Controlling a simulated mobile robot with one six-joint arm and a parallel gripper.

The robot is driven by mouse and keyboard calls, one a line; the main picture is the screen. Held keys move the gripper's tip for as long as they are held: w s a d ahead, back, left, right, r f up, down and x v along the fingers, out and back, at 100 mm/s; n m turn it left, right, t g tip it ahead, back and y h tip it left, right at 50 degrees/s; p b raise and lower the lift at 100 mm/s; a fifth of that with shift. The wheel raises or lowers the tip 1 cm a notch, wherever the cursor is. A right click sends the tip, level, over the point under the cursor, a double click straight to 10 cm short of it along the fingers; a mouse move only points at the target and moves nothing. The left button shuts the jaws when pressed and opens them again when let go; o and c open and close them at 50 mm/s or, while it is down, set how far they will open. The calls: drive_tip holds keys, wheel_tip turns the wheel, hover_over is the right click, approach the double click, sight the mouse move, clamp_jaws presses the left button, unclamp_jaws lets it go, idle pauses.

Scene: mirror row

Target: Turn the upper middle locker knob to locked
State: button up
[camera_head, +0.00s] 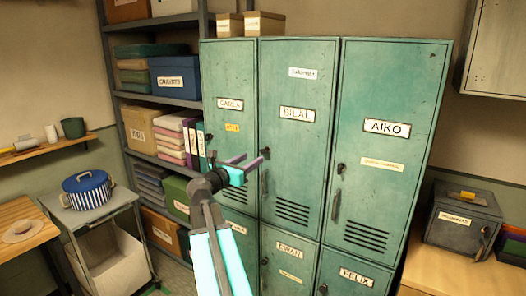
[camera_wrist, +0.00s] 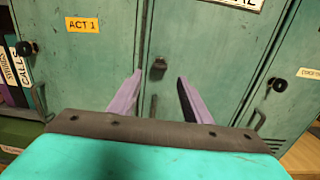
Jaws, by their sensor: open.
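The upper middle locker (camera_head: 298,85) is a green metal door with a BILAL label. Its dark knob (camera_head: 265,150) is near the door's left edge, above a vertical handle (camera_head: 265,182). My gripper (camera_head: 255,157) is open and empty, with its purple fingers pointing at the door just left of the knob in the head view. In the wrist view, the knob (camera_wrist: 159,65) shows between and slightly beyond the two fingertips (camera_wrist: 160,76). The fingers do not appear to touch it. The knob's turn position is too small to tell.
The CARLA locker (camera_head: 230,80) is on the left and the AIKO locker (camera_head: 385,90) on the right, each with its own knob and handle. More lockers are below. Shelves (camera_head: 150,62) and a cart with a striped pot (camera_head: 88,190) stand to the left.

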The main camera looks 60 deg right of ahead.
sight(262, 152)
drive_tip(key=shift+d+p, duration=1)
drive_tip(key=shift+d, duration=3)
